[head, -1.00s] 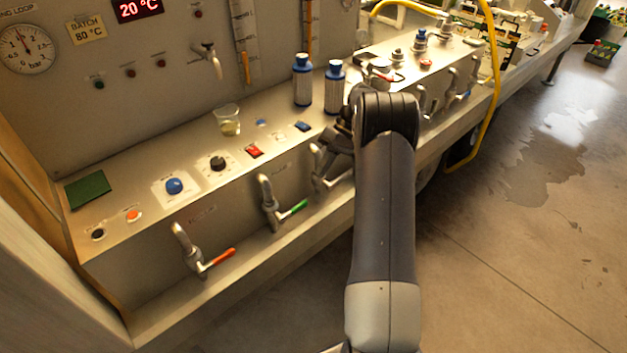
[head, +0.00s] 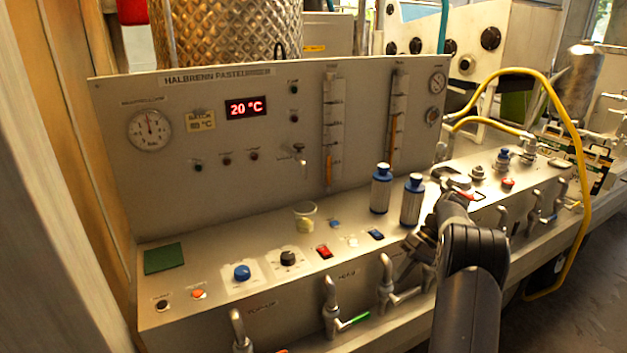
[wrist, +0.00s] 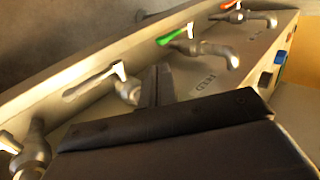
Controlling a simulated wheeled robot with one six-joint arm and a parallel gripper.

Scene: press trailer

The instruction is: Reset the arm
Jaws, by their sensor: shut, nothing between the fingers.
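My arm (head: 470,290) rises at the lower right of the head view and bends toward the front of the pasteuriser bench (head: 215,285). My gripper (head: 408,262) is near the row of taps, just below the two blue-capped bottles. In the wrist view my gripper (wrist: 157,85) shows as dark fingers, shut and empty, beside the taps. Whether it touches a tap cannot be told. A green-handled tap (head: 335,310) stands to its left, and it also shows in the wrist view (wrist: 195,42).
Two blue-capped bottles (head: 381,190) and (head: 411,200) and a small beaker (head: 305,217) stand on the bench top. A yellow hose (head: 583,170) loops at right. The upright panel (head: 230,170) backs the bench. Open floor (head: 560,320) lies at lower right.

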